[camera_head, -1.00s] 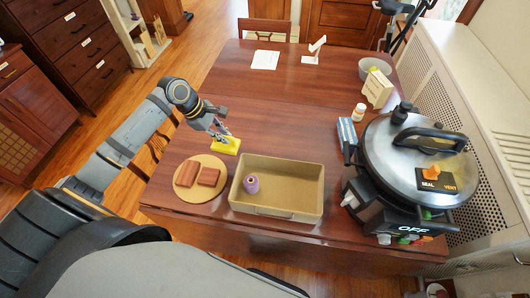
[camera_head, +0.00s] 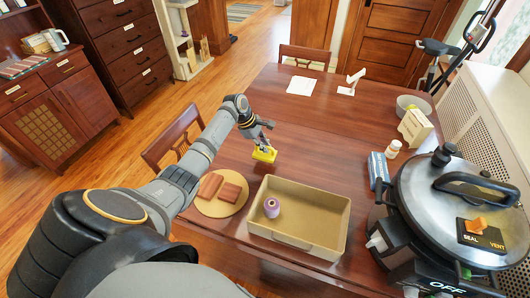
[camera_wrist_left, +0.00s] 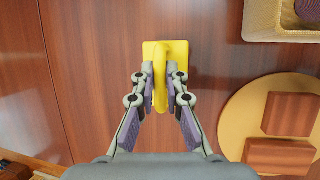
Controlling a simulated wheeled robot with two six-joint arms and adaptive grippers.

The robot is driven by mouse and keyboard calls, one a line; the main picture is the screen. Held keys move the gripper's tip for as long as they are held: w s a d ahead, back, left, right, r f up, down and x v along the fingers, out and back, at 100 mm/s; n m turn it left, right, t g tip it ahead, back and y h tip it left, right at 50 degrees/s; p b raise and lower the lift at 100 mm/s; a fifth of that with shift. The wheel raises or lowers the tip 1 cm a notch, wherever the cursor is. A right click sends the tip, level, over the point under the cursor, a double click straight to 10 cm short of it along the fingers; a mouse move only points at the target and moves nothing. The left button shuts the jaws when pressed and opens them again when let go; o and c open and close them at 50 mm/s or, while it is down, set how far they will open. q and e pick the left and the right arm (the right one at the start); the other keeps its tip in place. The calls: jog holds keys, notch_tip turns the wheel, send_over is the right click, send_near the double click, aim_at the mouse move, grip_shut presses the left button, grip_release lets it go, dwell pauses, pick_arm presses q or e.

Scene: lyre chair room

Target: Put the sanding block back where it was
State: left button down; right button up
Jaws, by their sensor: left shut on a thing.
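The yellow sanding block (camera_head: 264,156) has a flat base and a raised grip along its middle. It is at the table's left part, just behind the tan tray (camera_head: 343,222). My left gripper (camera_head: 262,147) reaches it from above. In the left wrist view, the fingers (camera_wrist_left: 160,82) are shut on the grip of the sanding block (camera_wrist_left: 179,50), one on each side. I cannot tell whether its base touches the table. My right gripper is not in view.
A round board (camera_head: 205,208) with two reddish-brown blocks is left of the tray. A purple spool (camera_head: 271,207) stands in the tray. A large cooker (camera_head: 450,215) fills the right side. The table's middle and back (camera_head: 300,120) are mostly clear.

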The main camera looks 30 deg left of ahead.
pick_arm(q)
jog(key=shift+w+a+f, duration=0.1)
jog(key=shift+w+f, duration=0.3)
jog(key=shift+f, duration=0.15)
notch_tip(320, 180, down, 2)
jog(key=shift+f, duration=0.45)
jog(key=c, duration=1.4)
grip_release()
jog(key=shift+f, duration=0.1)
jog(key=shift+s, duration=0.1)
jog(key=v, duration=1.2)
